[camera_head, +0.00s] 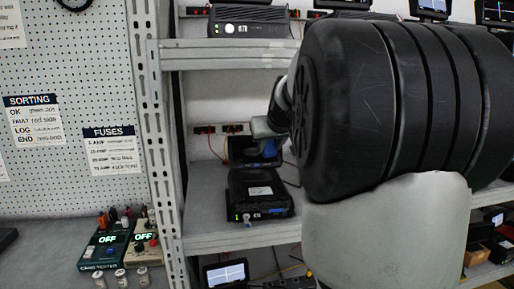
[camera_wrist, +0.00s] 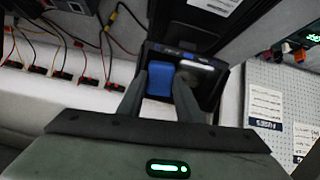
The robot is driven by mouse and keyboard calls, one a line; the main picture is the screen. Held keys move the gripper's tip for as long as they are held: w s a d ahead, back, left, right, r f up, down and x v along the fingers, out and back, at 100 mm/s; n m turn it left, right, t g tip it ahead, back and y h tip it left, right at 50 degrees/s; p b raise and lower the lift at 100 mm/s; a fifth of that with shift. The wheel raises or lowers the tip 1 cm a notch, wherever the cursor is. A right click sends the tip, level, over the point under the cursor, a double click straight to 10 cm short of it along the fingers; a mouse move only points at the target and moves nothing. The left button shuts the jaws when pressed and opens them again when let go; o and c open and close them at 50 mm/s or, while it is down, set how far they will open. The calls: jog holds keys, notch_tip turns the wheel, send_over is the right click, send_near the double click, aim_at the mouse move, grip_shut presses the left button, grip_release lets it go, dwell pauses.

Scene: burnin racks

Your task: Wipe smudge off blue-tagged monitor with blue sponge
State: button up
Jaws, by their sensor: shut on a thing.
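My gripper (camera_wrist: 162,80) is shut on the blue sponge (camera_wrist: 160,83), which sits between its two dark fingers in the wrist view. The sponge is right at the dark screen of a small monitor (camera_wrist: 213,85); I cannot tell whether it touches. A pale grey smear (camera_wrist: 195,65) shows on the screen just right of the sponge. In the head view my gripper (camera_head: 265,130) is in front of the small monitor (camera_head: 238,150) on the middle shelf, and my arm hides part of the scene. A black unit (camera_head: 258,190) with a blue mark stands in front of that monitor.
The metal rack's upright (camera_head: 158,130) and upper shelf edge (camera_head: 220,55) frame the space around my gripper. Another black unit (camera_head: 248,22) stands above. Cables and red connectors (camera_wrist: 52,70) line the rack wall. Testers (camera_head: 120,243) stand on the bench at left.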

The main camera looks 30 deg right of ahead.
jog(key=shift+a, duration=0.1)
jog(key=shift+w+a+p, duration=0.25)
jog(key=shift+w+a, duration=0.15)
jog(key=shift+a, duration=0.8)
jog(key=shift+w+a+p, duration=0.25)
jog(key=shift+w+a, duration=0.2)
jog(key=shift+a, duration=0.75)
jog(key=shift+w+a+p, duration=0.25)
jog(key=shift+w+a, duration=0.15)
jog(key=shift+a, duration=0.8)
jog(key=v, duration=0.6)
jog(key=shift+p, duration=0.35)
jog(key=shift+s+d, duration=0.1)
